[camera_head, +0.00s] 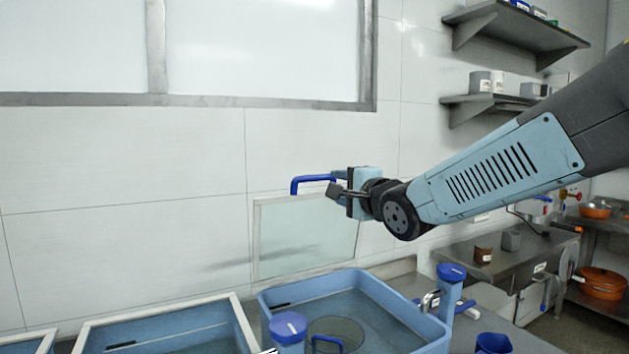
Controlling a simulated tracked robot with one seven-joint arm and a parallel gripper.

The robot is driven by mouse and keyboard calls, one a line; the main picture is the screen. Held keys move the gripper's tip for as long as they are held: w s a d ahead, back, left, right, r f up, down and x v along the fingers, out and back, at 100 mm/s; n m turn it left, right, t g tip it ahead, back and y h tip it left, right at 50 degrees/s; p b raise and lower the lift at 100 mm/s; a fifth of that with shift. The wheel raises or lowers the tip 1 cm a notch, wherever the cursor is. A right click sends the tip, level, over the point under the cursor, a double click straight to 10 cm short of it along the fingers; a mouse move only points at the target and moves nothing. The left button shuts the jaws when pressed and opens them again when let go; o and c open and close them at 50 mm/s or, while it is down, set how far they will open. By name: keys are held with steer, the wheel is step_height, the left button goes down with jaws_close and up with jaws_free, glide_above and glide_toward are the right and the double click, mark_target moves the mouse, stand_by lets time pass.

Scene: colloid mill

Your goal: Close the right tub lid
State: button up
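The right tub (275,294) is a blue rectangular basin at the lower middle, and its top is uncovered. Its lid (305,240) is a clear panel with a pale frame, standing raised near the wall behind the tub. A blue bar handle (312,179) runs along the lid's upper edge. My gripper (336,186) is at the right end of this handle, above the lid's top edge. Its fingers overlap the handle's end in the picture; I cannot tell whether they grip it or are only beside it.
A blue-capped post (288,327) stands at the tub's front and another (450,275) at its right. A clear round vessel (335,330) shows in the tub. A pale-framed tub (165,330) lies to the left. A blue jug (493,343) is at the lower right.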

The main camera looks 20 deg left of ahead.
mark_target(315, 180)
steer(key=x, duration=1.3)
jaws_close()
stand_by(0.5)
steer(key=shift+d+f, duration=0.1)
steer(key=shift+d, duration=0.05)
